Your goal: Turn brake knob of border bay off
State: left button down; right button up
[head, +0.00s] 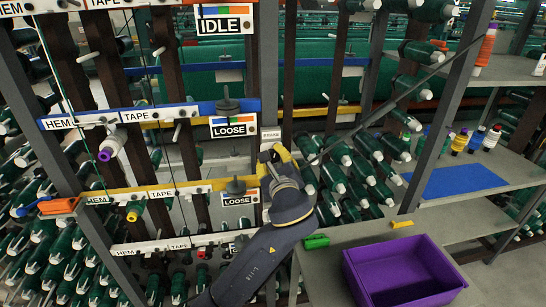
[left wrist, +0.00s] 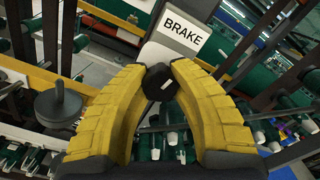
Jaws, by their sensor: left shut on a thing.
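In the left wrist view, a black brake knob (left wrist: 157,80) with a small pale mark sits below a white BRAKE label (left wrist: 184,33) on a grey plate. The yellow fingers of my left gripper (left wrist: 158,82) are closed on the knob from both sides. In the head view, my left gripper (head: 273,155) is at the grey post just under the small BRAKE label (head: 271,134); its fingers and wrist hide the knob there. No readable label names the border bay. My right gripper is not in view.
A slanting dark bar (head: 400,100) passes at right. A purple bin (head: 400,268), a green block (head: 316,241) and a yellow block (head: 402,224) rest on the grey table at lower right.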

pick_arm(q)
jog(key=shift+n, duration=0.3)
jog(key=c, duration=1)
grip_release()
jog(key=s+d, duration=0.1)
jog(key=s, duration=0.6)
jog(key=shift+s+d, duration=0.15)
jog(key=shift+s, duration=0.05)
